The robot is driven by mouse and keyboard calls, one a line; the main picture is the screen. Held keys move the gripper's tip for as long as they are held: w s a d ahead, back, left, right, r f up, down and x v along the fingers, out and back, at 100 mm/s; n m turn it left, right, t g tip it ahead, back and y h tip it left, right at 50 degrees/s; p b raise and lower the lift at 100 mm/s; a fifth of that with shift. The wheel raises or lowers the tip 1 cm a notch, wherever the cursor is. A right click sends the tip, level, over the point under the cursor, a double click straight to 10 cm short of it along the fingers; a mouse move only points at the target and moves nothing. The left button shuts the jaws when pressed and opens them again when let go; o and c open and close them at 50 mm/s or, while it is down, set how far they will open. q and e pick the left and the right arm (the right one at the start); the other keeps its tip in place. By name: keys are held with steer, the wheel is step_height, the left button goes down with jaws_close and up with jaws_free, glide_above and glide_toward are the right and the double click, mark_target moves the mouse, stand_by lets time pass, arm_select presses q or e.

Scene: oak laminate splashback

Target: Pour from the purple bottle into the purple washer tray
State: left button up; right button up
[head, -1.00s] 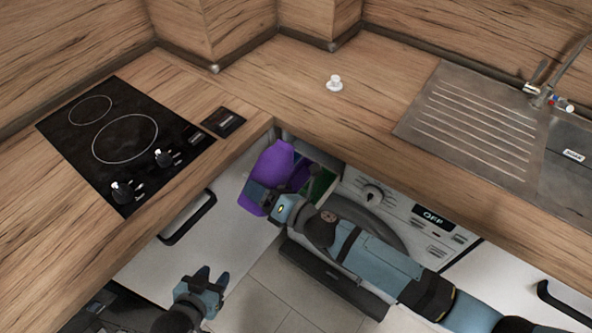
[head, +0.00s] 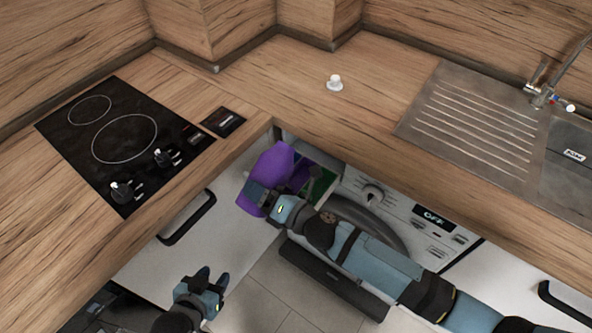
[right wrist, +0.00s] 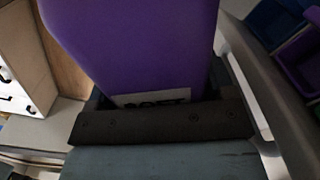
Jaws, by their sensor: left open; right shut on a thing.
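My right gripper (head: 260,197) is shut on the purple bottle (head: 272,165), in front of the washer at the corner. The bottle looks tilted; its mouth is not clearly visible. In the right wrist view the bottle (right wrist: 135,45) fills the middle, with part of a white label above the dark jaw. The pulled-out washer tray shows just right of the bottle, with a green compartment (head: 319,185). In the right wrist view its purple compartment (right wrist: 303,62) and a blue one lie at the right edge, apart from the bottle. My left gripper (head: 212,277) is open and empty, low in the head view.
A small white cap (head: 335,83) stands on the wooden worktop (head: 290,75). The hob (head: 125,140) is at left, the sink drainer (head: 480,120) at right. The worktop edge runs close above the bottle. The washer panel (head: 400,210) lies right of the tray.

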steer(key=shift+s+a+r+m+b, duration=0.1)
steer(key=shift+s+a+m+b, duration=0.2)
steer(key=shift+m, duration=0.5)
steer(key=shift+s+r+m+b, duration=0.1)
steer(key=shift+m+b, duration=0.3)
steer(key=shift+m, duration=0.4)
stand_by(3.6)
